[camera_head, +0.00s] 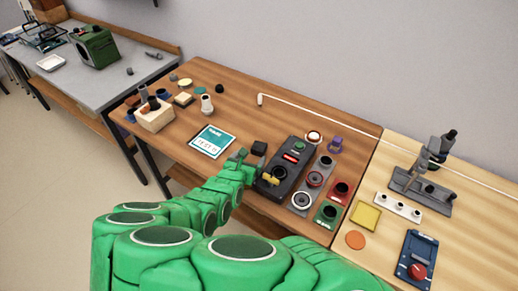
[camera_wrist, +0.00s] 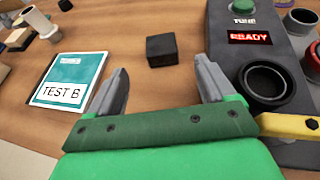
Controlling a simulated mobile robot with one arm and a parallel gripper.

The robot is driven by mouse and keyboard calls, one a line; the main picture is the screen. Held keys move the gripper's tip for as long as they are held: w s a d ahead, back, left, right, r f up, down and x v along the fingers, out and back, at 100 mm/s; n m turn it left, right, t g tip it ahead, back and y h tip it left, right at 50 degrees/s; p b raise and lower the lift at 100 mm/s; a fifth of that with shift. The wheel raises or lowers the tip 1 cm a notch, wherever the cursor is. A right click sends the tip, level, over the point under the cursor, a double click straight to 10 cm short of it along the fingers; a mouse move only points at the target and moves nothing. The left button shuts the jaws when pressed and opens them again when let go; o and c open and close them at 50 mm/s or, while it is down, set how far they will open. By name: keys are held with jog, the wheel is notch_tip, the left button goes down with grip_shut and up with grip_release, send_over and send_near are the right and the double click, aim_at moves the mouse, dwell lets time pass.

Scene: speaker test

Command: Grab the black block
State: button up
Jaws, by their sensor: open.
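The black block (camera_wrist: 161,50) is a small dark cube on the wooden table (camera_wrist: 185,85). In the wrist view it sits beyond my open gripper (camera_wrist: 160,88), roughly centred between the two grey fingertips and apart from them. In the head view the block (camera_head: 259,147) lies just past my gripper (camera_head: 240,156), between a teal-and-white card and a dark device. Nothing is between the fingers.
The teal card (camera_wrist: 69,80) marked "TEST B" lies left of my gripper. The dark device (camera_wrist: 255,60) with a "READY" display stands close on the right, with a yellow part (camera_wrist: 290,125) near my right finger. A wooden box (camera_head: 155,117) stands at the left.

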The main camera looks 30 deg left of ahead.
aim_at(258, 148)
jog(key=shift+x, duration=5.2)
jog(key=shift+d, duration=0.1)
jog(key=c, duration=1.1)
